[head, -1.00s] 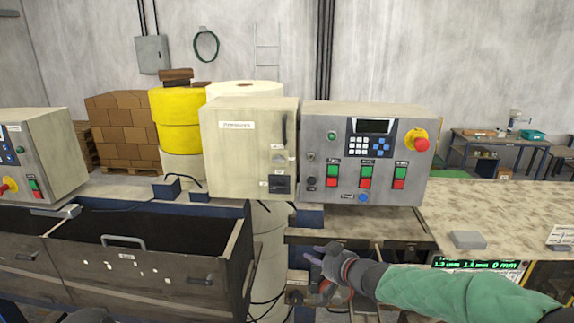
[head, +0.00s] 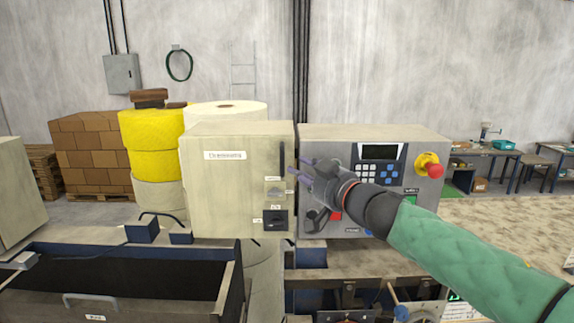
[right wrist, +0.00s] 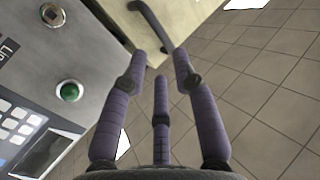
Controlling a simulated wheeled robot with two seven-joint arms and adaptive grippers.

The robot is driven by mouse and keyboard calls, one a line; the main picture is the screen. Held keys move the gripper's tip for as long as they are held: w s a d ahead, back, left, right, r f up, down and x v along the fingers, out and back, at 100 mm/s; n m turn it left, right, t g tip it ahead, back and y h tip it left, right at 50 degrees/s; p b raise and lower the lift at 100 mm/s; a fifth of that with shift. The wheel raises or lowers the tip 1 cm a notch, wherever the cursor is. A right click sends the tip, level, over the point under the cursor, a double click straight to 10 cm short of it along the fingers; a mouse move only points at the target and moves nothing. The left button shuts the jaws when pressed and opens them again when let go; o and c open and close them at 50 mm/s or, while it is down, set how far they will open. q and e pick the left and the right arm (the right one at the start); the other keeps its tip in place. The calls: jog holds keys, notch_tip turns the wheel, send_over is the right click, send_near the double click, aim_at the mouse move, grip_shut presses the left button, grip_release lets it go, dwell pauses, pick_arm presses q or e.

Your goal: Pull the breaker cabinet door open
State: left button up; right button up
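The beige breaker cabinet (head: 225,190) stands left of the grey control panel in the head view, its front door closed. A dark vertical handle (head: 282,158) is near the door's right edge, above two rotary switches. My right gripper (head: 298,167) is just right of the handle, in front of the panel's left edge. In the right wrist view its purple fingers (right wrist: 160,62) are spread and empty. The handle (right wrist: 152,26) shows just beyond the fingertips, with a gap between. The cabinet (right wrist: 190,14) also shows there. My left gripper is not in view.
The grey control panel (head: 325,143) with buttons and a red emergency stop (head: 428,165) stands beside the cabinet, partly behind my right arm. An open dark drawer (head: 120,278) lies at the lower left. Yellow and white rolls (head: 152,130) stand behind the cabinet.

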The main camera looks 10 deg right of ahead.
aim_at(287, 162)
jog(key=x, duration=0.6)
jog(key=shift+d, duration=0.1)
jog(key=shift+w+a+f, duration=0.25)
jog(key=shift+w+a, duration=0.1)
jog(key=shift+w, duration=0.35)
jog(key=shift+s+d+r, duration=0.1)
jog(key=shift+s, duration=0.05)
jog(key=shift+c, duration=0.3)
grip_shut()
